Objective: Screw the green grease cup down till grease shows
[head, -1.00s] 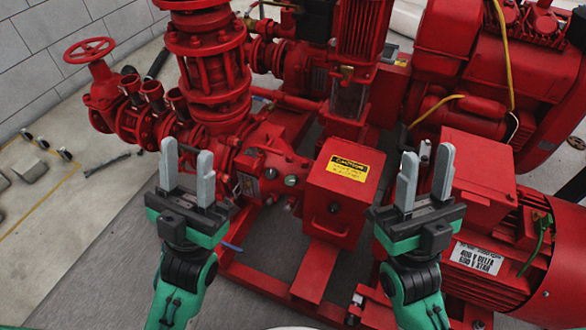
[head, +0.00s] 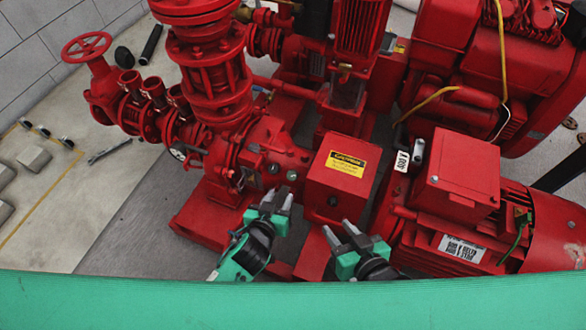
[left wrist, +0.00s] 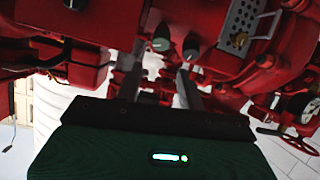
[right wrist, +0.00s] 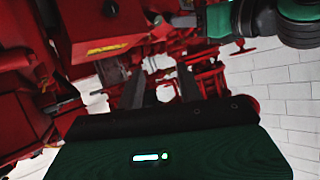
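A small round dark-green cap, which looks like the green grease cup (head: 291,176), sits on the pump's bearing housing, left of the red box with the yellow label. It also shows in the left wrist view (left wrist: 160,45), beside a greyer round cap (left wrist: 191,46). My left gripper (head: 277,197) is open and empty, just below these caps in the head view. Its fingers (left wrist: 158,88) show apart in the left wrist view and do not visibly touch the cup. My right gripper (head: 340,229) is open and empty below the red box. No grease can be made out.
The red box with a yellow caution label (head: 342,178) stands right of the caps. A red motor (head: 460,220) is at right, and flanged pipework (head: 215,80) rises at left. A green band of my own body crosses the bottom.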

